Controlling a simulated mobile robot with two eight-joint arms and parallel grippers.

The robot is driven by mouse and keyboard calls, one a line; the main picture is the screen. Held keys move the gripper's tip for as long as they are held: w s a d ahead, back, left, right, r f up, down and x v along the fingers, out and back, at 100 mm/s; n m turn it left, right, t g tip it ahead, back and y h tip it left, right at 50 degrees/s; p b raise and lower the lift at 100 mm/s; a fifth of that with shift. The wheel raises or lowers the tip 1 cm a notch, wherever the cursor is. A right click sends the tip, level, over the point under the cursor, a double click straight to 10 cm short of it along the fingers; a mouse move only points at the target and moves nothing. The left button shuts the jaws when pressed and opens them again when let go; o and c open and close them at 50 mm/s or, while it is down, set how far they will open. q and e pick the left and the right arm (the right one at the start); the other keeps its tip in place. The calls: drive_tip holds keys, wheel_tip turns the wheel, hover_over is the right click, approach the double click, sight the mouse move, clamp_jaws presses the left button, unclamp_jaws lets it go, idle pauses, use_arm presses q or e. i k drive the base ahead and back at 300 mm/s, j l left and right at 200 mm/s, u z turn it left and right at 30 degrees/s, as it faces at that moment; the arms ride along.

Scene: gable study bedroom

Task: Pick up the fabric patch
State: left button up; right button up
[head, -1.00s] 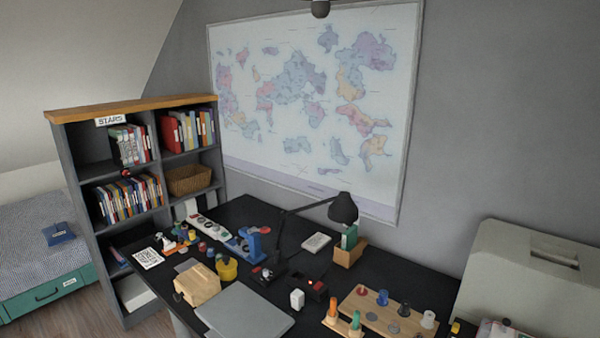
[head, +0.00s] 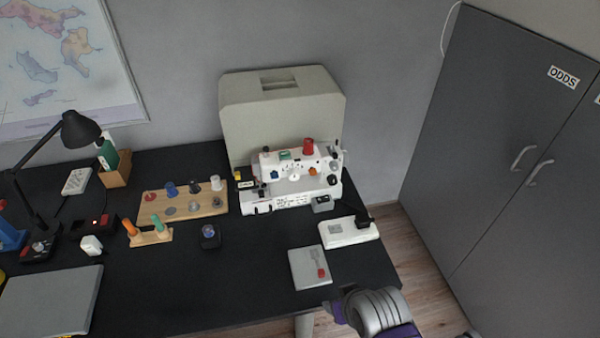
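I cannot pick out a fabric patch with certainty. A small grey square (head: 336,229) lies on a white flat base at the right of the desk and is too small to identify. A grey flat booklet or case (head: 309,268) with a small red spot lies nearer the desk's front edge. A grey and purple part of my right arm, at or near the gripper (head: 338,311), shows at the front right corner of the desk. Its fingers cannot be made out clearly. My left gripper is not in view.
A white sewing machine (head: 291,200) stands before its pale cover (head: 284,112). Left of it are a wooden spool board (head: 150,209), a small stand with orange and green handles (head: 151,238) and a desk lamp (head: 78,130). Grey cupboards (head: 500,130) stand right. The desk's front middle is clear.

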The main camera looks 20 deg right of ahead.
sight(244, 178)
drive_tip(key=z, duration=0.15)
drive_tip(key=i+l+z, duration=0.2)
drive_tip(key=l, duration=0.15)
drive_tip(key=i+l+z, duration=0.2)
drive_tip(key=l, duration=0.2)
drive_tip(key=i+l+z, duration=0.15)
drive_tip(key=l, duration=0.15)
